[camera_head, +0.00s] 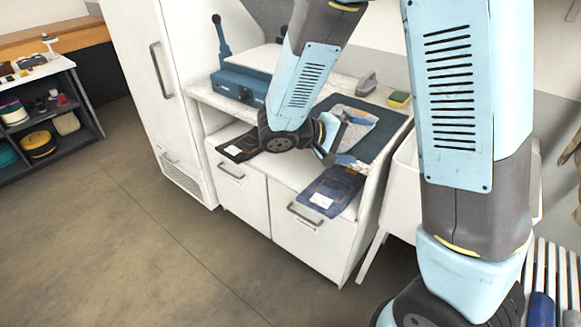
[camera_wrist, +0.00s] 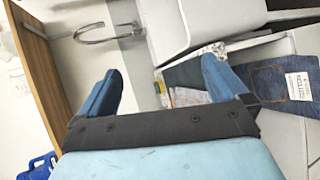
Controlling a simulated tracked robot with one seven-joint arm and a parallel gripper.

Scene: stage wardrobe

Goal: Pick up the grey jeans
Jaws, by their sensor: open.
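Two folded pairs of jeans lie in the open shelf of the white counter in the head view. The navy pair (camera_head: 331,192), with a white label, is at the right front; a pair with a white label also shows at the right of the wrist view (camera_wrist: 270,92).
On the counter top are a blue press (camera_head: 240,86), a dark mat (camera_head: 380,128), an iron (camera_head: 367,84) and a yellow-green sponge (camera_head: 399,99). A tall white cabinet (camera_head: 150,80) stands at left. The floor (camera_head: 120,230) in front is clear.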

